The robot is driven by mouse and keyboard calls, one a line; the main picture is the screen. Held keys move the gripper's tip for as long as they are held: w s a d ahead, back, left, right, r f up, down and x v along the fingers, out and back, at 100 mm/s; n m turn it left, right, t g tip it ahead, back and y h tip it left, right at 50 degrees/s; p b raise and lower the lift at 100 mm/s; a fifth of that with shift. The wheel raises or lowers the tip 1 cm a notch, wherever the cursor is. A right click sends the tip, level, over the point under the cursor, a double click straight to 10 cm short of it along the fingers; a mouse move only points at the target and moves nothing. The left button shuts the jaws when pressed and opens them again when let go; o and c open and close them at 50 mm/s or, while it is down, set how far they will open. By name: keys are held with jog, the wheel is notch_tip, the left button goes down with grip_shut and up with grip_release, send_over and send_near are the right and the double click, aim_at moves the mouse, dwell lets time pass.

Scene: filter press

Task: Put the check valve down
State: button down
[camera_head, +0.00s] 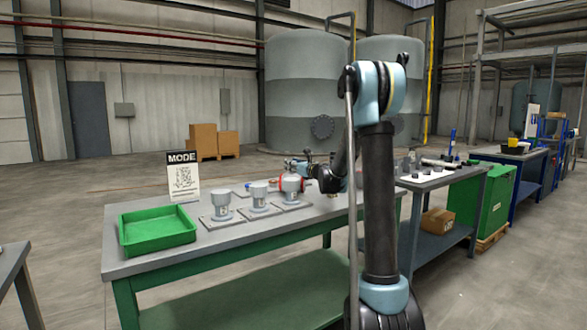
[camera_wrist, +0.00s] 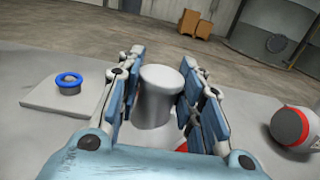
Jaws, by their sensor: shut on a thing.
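My gripper (camera_wrist: 160,88) is shut on a plain grey cylindrical body with a wider flat top, which I take to be the check valve (camera_wrist: 157,98). It stands upright between the blue finger pads. The grey bench top lies around it; I cannot tell whether its base touches anything. A bit of red shows low by the right finger. In the head view my gripper (camera_head: 299,163) is small, over the far part of the green-legged bench (camera_head: 150,265), close to a grey body with a red band (camera_head: 292,184). The held valve cannot be made out clearly there.
Two grey capped bodies (camera_head: 221,204) (camera_head: 258,194) stand on flat plates. A green tray (camera_head: 155,229) and a MODE sign (camera_head: 183,178) are at left. The wrist view shows a plate with a blue ring (camera_wrist: 69,79) at left and a red-and-white part (camera_wrist: 290,127) at right.

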jog(key=c, duration=1.1)
grip_release()
jog(key=shift+s, duration=0.1)
jog(key=v, duration=1.2)
